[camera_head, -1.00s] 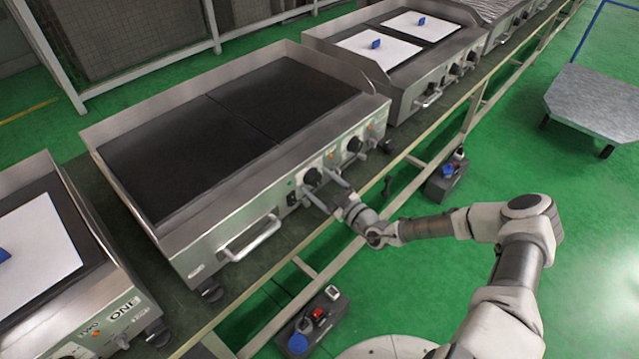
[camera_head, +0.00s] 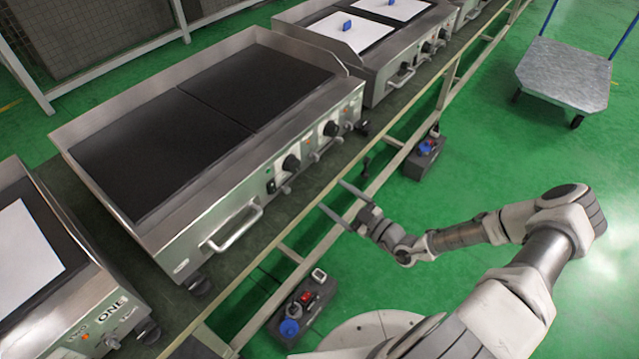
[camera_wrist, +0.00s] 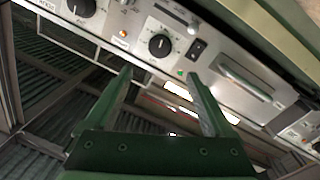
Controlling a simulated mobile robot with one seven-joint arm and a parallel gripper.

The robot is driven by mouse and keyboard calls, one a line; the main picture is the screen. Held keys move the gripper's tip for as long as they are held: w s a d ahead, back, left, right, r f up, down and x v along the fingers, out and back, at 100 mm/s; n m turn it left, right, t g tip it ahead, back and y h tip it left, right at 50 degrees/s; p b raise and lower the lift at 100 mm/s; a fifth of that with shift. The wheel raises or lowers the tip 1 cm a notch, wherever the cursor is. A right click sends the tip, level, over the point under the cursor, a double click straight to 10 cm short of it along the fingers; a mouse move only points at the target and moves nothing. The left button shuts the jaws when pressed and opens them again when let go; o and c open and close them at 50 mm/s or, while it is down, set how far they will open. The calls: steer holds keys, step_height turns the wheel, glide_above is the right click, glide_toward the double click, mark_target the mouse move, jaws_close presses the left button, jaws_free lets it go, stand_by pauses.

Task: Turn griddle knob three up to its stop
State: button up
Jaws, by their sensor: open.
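The middle griddle (camera_head: 222,215) has two black round knobs on its steel front, a nearer one (camera_head: 291,163) and a farther one (camera_head: 331,129). No number for either is readable in the head view, so I cannot tell which is three. In the wrist view one knob (camera_wrist: 160,45) with a white pointer mark and printed dial shows whole, and another (camera_wrist: 82,7) is cut by the top edge. My gripper (camera_head: 331,196) is open and empty, in front of the panel and apart from the knobs. In the wrist view its fingertips (camera_wrist: 160,73) point toward the whole knob.
A bar handle (camera_head: 235,228) sticks out left of the nearer knob. A black switch (camera_wrist: 198,49) sits beside the whole knob. Other griddles stand at left (camera_head: 60,270) and behind (camera_head: 370,50). Socket boxes (camera_head: 303,305) sit low by the bench. A cart (camera_head: 565,75) stands at right.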

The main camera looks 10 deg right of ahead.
steer(key=shift+v, duration=1.55)
steer(key=s+a+r+n+g+h+p, duration=0.1)
steer(key=s+a+r+n+g, duration=0.15)
steer(key=r+n+g, duration=0.6)
steer(key=s+a+r+n+g+p, duration=0.1)
steer(key=s+r+n, duration=0.3)
steer(key=n, duration=1)
steer(key=s+a+r+n+g+h+p, duration=0.15)
steer(key=s+r+n+g, duration=0.35)
steer(key=n, duration=0.6)
steer(key=s+d+r+n+t+h+p, duration=0.1)
steer(key=s+d+r+n+t+h, duration=0.1)
steer(key=r+n, duration=0.6)
steer(key=s+d+r+n+t+h+p, duration=0.1)
steer(key=s+r+n+h, duration=0.3)
steer(key=r+n, duration=0.5)
steer(key=s+d+r+n+t+h+p, duration=0.1)
steer(key=s+d+r+n+t+h, duration=0.1)
steer(key=r+n, duration=0.6)
steer(key=shift+s+d+r+n+t+h, duration=0.4)
steer(key=shift+s+t+h, duration=0.15)
steer(key=shift+s, duration=0.3)
steer(key=shift+a, duration=0.2)
